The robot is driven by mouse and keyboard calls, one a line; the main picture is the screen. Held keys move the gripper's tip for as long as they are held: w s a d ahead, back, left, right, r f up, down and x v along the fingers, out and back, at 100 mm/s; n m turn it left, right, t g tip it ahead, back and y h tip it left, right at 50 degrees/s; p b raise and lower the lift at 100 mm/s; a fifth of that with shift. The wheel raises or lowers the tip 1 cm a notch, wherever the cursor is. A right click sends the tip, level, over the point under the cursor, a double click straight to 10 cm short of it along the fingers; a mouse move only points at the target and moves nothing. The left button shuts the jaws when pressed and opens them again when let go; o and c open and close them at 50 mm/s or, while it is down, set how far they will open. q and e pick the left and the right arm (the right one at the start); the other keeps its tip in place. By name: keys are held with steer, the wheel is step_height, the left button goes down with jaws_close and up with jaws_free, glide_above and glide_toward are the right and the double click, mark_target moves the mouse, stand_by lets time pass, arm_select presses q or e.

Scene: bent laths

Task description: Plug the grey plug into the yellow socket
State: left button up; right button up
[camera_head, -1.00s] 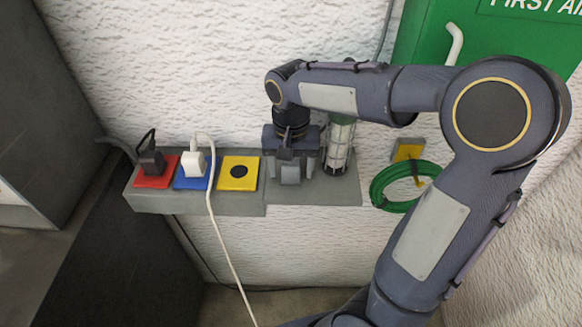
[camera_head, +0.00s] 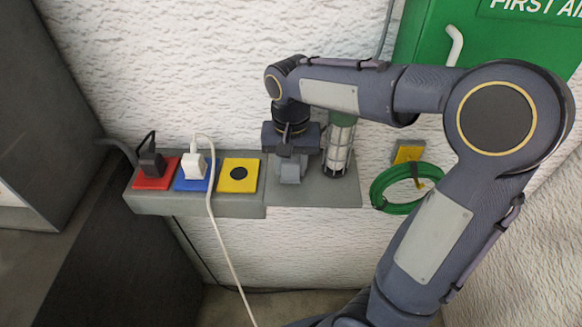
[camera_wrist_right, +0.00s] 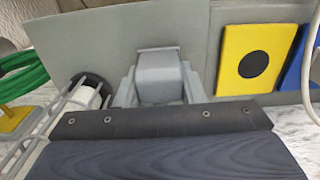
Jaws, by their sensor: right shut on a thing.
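The grey plug (camera_head: 290,170) stands on the grey shelf, right of the sockets. My right gripper (camera_head: 291,160) comes down over it from above and is shut on it. In the right wrist view the plug (camera_wrist_right: 158,77) sits between the two fingers. The yellow socket (camera_head: 250,184) is a yellow plate with a black round face, empty, just left of the plug. It also shows in the right wrist view (camera_wrist_right: 278,45). My left gripper is not in view.
A blue socket (camera_head: 184,185) holds a white plug (camera_head: 193,165) with a trailing cable. A red socket (camera_head: 143,182) holds a black plug (camera_head: 152,163). A caged lamp (camera_head: 338,148) stands close right of my gripper. A green cable coil (camera_head: 383,188) hangs further right.

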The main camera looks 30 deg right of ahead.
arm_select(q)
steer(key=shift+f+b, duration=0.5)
arm_select(e)
steer(key=s+a+r, duration=0.2)
steer(key=a+r, duration=0.4)
steer(key=s+a+r, duration=0.2)
steer(key=a+r, duration=0.3)
steer(key=a, duration=0.2)
steer(key=shift+s+r, duration=0.4)
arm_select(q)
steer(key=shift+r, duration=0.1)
arm_select(e)
steer(key=shift+w, duration=0.1)
